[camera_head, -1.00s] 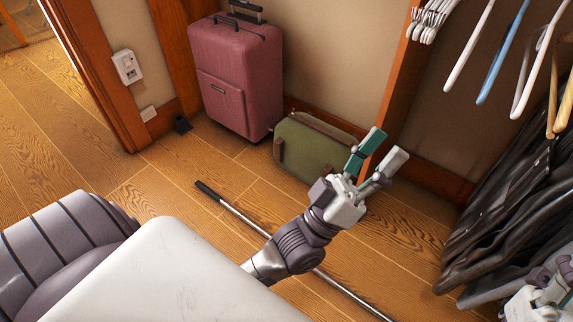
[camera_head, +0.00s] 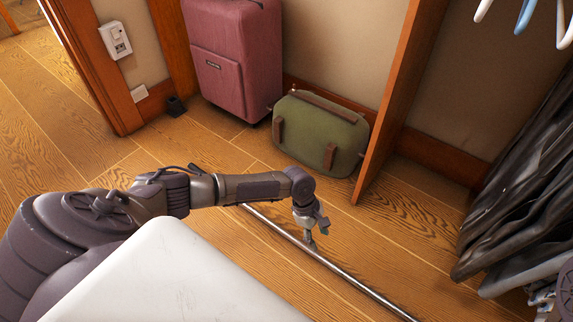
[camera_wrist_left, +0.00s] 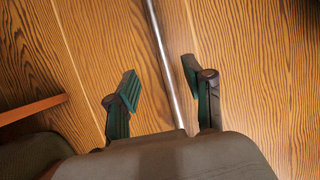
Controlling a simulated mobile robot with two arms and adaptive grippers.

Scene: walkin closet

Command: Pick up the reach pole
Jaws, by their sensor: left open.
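The reach pole (camera_head: 350,281) is a thin silver rod lying on the wood floor, running diagonally from beside my left forearm toward the lower right. Its dark end is hidden behind my left arm. My left gripper (camera_head: 311,238) points down over the rod, open. In the left wrist view the rod (camera_wrist_left: 163,62) runs between the two spread green-padded fingers of the gripper (camera_wrist_left: 160,82), with a gap on each side. My right gripper (camera_head: 543,296) shows only in part at the lower right edge; its fingers are not clear.
A green bag (camera_head: 318,135) and a maroon suitcase (camera_head: 233,58) stand by the back wall. A wooden panel (camera_head: 388,110) rises to the right of the bag. Dark clothes (camera_head: 515,205) hang at the right. The floor around the rod is clear.

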